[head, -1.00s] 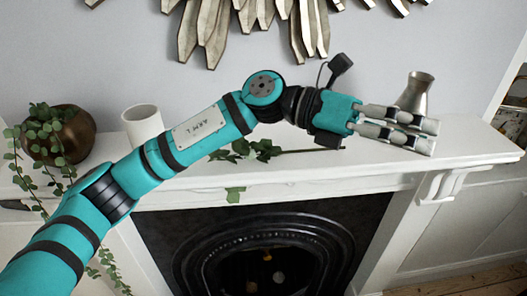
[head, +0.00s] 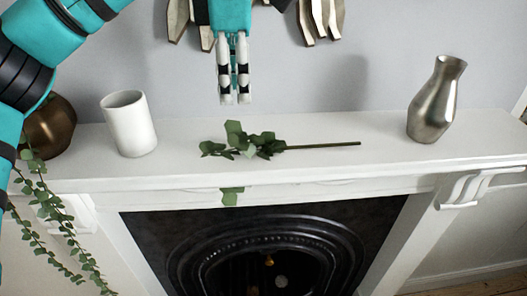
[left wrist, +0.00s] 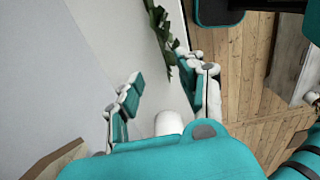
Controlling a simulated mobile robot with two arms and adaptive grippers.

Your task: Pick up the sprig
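The sprig (head: 262,146) lies on the white mantel shelf (head: 180,165), its green leaves at the left and its bare stem pointing right. One leaf hangs over the shelf's front edge. In the left wrist view the sprig's leaves (left wrist: 162,38) show beyond the fingers. My left gripper (head: 235,100) points down above and behind the sprig, near the wall, apart from it. The left wrist view shows the left gripper's fingers (left wrist: 160,78) spread with nothing between them. My right gripper is not in view.
A white cup (head: 129,125) stands left of the sprig; it also shows in the left wrist view (left wrist: 168,123). A brown pot (head: 50,128) with a trailing plant stands farther left, partly behind my arm. A metallic vase (head: 434,100) stands at the right. Metal wall decor (head: 320,18) hangs above.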

